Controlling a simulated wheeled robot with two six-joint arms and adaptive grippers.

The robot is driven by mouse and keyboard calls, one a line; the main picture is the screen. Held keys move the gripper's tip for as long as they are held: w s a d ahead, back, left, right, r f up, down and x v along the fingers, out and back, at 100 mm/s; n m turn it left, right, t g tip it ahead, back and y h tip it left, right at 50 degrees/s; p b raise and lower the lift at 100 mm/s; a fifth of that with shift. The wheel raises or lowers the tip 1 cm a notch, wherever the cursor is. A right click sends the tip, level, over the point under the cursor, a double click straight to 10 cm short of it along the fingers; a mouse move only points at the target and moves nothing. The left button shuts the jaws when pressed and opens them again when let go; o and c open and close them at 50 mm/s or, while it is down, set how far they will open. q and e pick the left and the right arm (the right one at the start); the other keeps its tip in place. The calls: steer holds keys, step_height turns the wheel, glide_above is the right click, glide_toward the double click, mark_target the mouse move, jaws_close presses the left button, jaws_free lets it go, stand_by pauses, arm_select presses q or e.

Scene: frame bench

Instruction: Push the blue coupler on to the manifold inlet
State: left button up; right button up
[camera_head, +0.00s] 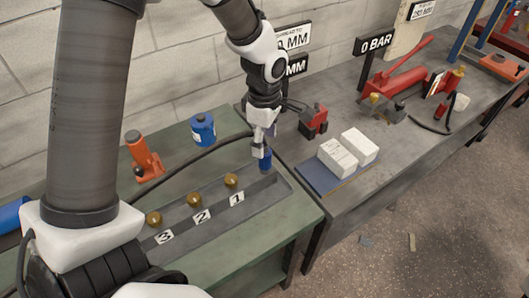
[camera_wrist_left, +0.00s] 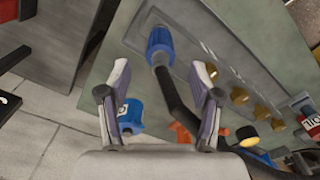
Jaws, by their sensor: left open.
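The blue coupler (camera_head: 265,160) stands at the right end of the grey manifold (camera_head: 281,190). In the left wrist view the coupler (camera_wrist_left: 160,44) has a black hose (camera_wrist_left: 174,92) running from it towards my gripper. The inlet is hidden; I cannot tell whether the coupler is seated on it. My left gripper (camera_head: 259,150) is right by the coupler in the head view. In the wrist view its two fingers (camera_wrist_left: 161,75) are open and apart, with the coupler beyond their tips and nothing visibly clamped. My right gripper is not in view.
Brass knobs (camera_head: 231,181) line the manifold beside labels 1, 2 and 3. A blue cylinder (camera_head: 203,131) and an orange jack (camera_head: 142,157) stand behind it on the green bench (camera_head: 240,225). White blocks (camera_head: 338,158) lie on the grey bench to the right.

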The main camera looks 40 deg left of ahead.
arm_select(q)
step_height(320, 180, up, 5)
steer(key=shift+r, duration=0.2)
stand_by(0.5)
